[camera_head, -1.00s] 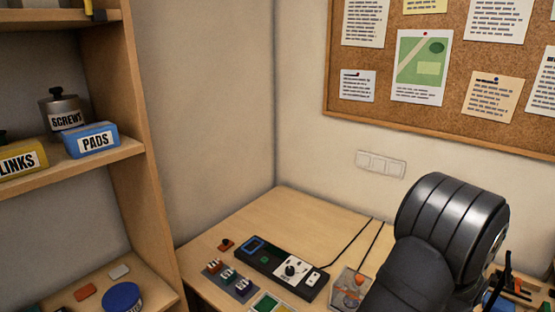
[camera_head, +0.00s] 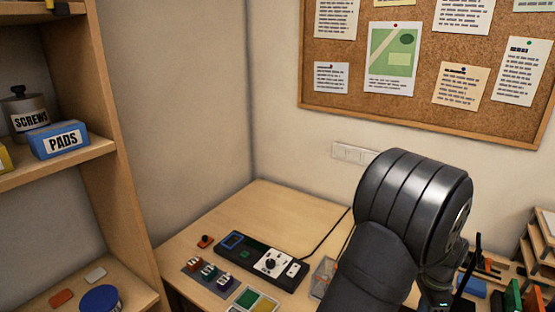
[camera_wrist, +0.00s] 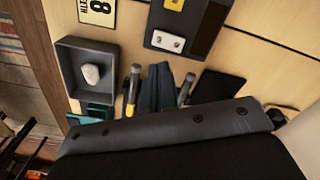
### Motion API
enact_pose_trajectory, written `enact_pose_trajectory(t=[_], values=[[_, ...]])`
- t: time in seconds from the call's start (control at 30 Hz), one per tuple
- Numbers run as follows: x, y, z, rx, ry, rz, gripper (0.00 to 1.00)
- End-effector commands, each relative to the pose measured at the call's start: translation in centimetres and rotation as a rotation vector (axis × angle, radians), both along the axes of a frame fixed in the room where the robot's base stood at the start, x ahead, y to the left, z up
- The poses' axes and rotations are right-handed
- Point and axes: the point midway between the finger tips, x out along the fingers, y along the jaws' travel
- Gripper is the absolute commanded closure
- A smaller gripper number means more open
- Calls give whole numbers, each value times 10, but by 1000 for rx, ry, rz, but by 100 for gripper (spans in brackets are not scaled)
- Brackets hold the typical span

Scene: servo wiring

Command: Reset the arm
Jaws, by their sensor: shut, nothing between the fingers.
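My arm (camera_head: 415,205) stands at the right of the desk in the head view, a thick dark-grey bent shape. It hides part of the desk behind it. My gripper is not clearly seen in the head view. In the wrist view, my gripper (camera_wrist: 158,68) shows as two dark fingers side by side, shut with nothing between them. They point over a light wooden surface, with a handled tool (camera_wrist: 133,85) on their left and another (camera_wrist: 186,90) on their right. Whether the fingers touch either tool cannot be told.
A grey tray (camera_wrist: 62,60) with a pale lump lies left of the fingers. A dark control box (camera_head: 233,243), small switches (camera_head: 207,270) and a coloured panel (camera_head: 255,300) lie on the desk. A shelf (camera_head: 115,150) stands left. Small items crowd the right.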

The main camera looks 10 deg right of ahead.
Motion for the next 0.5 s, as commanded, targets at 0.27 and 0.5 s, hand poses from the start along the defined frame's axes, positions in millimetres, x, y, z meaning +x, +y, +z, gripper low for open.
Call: enact_pose_trajectory(t=[0.27,0.5], values=[[14,-15,32,36,42,-210,100],[23,-24,60,57,84,-377,100]])
